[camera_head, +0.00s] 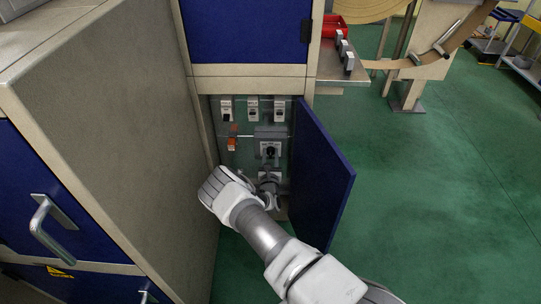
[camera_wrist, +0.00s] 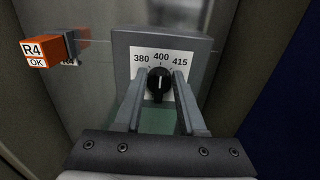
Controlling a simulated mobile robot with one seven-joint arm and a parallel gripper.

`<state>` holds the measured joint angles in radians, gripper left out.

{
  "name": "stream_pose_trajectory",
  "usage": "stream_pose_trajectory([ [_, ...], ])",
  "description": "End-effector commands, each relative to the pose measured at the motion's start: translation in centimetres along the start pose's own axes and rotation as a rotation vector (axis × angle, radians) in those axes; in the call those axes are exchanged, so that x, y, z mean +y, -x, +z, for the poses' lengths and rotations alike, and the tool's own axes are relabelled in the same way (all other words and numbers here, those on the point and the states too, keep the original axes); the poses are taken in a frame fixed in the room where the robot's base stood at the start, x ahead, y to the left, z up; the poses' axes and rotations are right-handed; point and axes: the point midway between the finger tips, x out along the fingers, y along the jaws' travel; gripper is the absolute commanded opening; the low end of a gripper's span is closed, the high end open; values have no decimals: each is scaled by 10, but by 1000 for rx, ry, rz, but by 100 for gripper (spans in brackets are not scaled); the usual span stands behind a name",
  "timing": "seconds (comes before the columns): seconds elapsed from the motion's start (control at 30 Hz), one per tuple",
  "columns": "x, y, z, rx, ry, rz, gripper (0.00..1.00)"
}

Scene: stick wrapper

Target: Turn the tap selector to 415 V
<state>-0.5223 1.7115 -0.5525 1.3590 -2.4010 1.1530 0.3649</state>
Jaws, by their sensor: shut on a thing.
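The tap selector is a black round knob (camera_wrist: 159,87) on a white plate (camera_wrist: 146,54) marked 380, 400 and 415, fixed to a grey box (camera_wrist: 122,48). Its white pointer mark stands about upright, toward 400. My gripper (camera_wrist: 162,80) has one finger on each side of the knob and is shut on it. In the head view the knob (camera_head: 270,152) shows inside the open cabinet, with my gripper (camera_head: 269,167) just below and in front of it. My wrist hides the lower part of the cabinet.
An orange block marked R4 OK (camera_wrist: 38,53) sticks out left of the selector. Several white breakers (camera_head: 252,109) line the top of the compartment. The open blue door (camera_head: 322,178) bounds the right side, and a beige cabinet side (camera_head: 120,110) the left.

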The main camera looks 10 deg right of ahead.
Motion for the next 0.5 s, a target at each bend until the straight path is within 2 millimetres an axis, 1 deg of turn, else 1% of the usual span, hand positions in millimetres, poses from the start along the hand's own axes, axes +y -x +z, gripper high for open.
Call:
stream_pose_trajectory([
  [0.03, 0, 0, 0, 1, 0, 0, 6],
  [0.07, 0, 0, 0, 1, 0, 0, 0],
  [0.33, 0, 0, 0, 1, -9, 0, 0],
  [0.5, -1, 1, 0, 3, -59, -1, 0],
])
